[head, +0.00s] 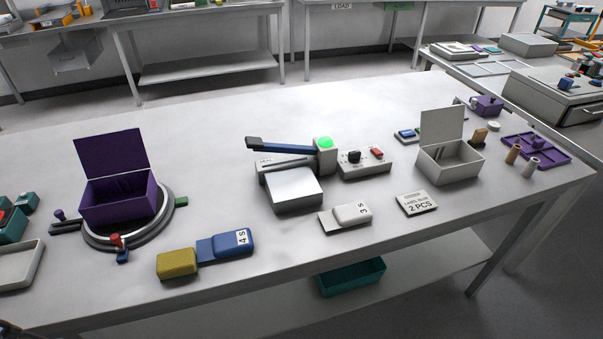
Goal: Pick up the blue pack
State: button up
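A blue pack (222,246) lies flat near the front edge of the table, left of the middle in the head view. It has a flat tab at its left part, a thicker block at its right part and a white label reading "4 S". Its left end meets or nearly meets a mustard-yellow block (177,264); I cannot tell whether they touch. My gripper is not in view.
A purple open-lidded box (117,207) stands on a round turntable behind the yellow block. A sealer-like device (292,188) with a blue lever and a white pack (346,217) are to the right. A grey open box (450,164) stands further right. Table between is clear.

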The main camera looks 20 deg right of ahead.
aim_at(227, 244)
jog(key=j+z, duration=0.25)
jog(key=j, duration=0.25)
jog(key=k+j+z, duration=0.1)
jog(key=j+z, duration=0.15)
jog(key=j, duration=0.25)
jog(key=k+j+z, duration=0.1)
jog(key=j+z, duration=0.15)
jog(key=j, duration=0.25)
jog(key=k+j+z, duration=0.25)
jog(key=j, duration=0.2)
jog(key=i+j+z, duration=0.15)
jog(key=i, duration=0.4)
jog(key=j, duration=0.05)
